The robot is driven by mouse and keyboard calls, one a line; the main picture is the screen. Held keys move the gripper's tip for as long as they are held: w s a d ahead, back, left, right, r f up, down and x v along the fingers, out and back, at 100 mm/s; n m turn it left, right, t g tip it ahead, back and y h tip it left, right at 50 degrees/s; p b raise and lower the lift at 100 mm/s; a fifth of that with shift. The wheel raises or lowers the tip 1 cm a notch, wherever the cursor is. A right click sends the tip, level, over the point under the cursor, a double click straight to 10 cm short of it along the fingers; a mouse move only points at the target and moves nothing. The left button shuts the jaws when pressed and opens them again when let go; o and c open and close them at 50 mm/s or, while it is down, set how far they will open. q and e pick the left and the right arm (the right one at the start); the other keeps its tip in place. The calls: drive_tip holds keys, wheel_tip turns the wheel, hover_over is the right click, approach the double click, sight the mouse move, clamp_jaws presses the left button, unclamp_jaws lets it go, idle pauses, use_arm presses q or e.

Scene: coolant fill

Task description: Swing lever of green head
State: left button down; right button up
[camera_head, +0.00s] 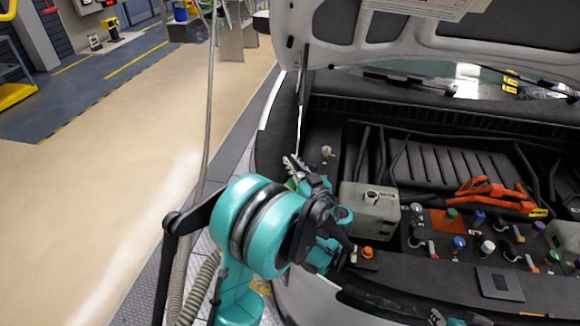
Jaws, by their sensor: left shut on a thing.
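My left arm comes in from the lower left, over the front left corner of the open engine bay. Its dark gripper (316,188) is shut at the green head (291,184), of which only a small green part shows beside the fingers. A grey metal piece (292,163) sticks up just above the green part. I cannot tell whether it is the lever. The fingers and wrist hide most of the head and the exact grip.
A grey tank with a neck (370,207) stands just right of the gripper. Several coloured caps, an orange cable (492,190) and a black cover fill the bay further right. The raised hood (400,40) hangs above. A pale hose (207,110) hangs at the left.

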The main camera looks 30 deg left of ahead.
use_arm(q)
drive_tip(key=shift+w+d+m+t+h, duration=0.2)
drive_tip(key=shift+m+t+h, duration=0.4)
drive_tip(key=shift+t+h, duration=0.1)
drive_tip(key=shift+w+d+m+t+h, duration=0.2)
drive_tip(key=shift+m+t+h, duration=0.4)
drive_tip(key=shift+t, duration=0.1)
drive_tip(key=c, duration=1.6)
unclamp_jaws()
drive_tip(key=v, duration=1.2)
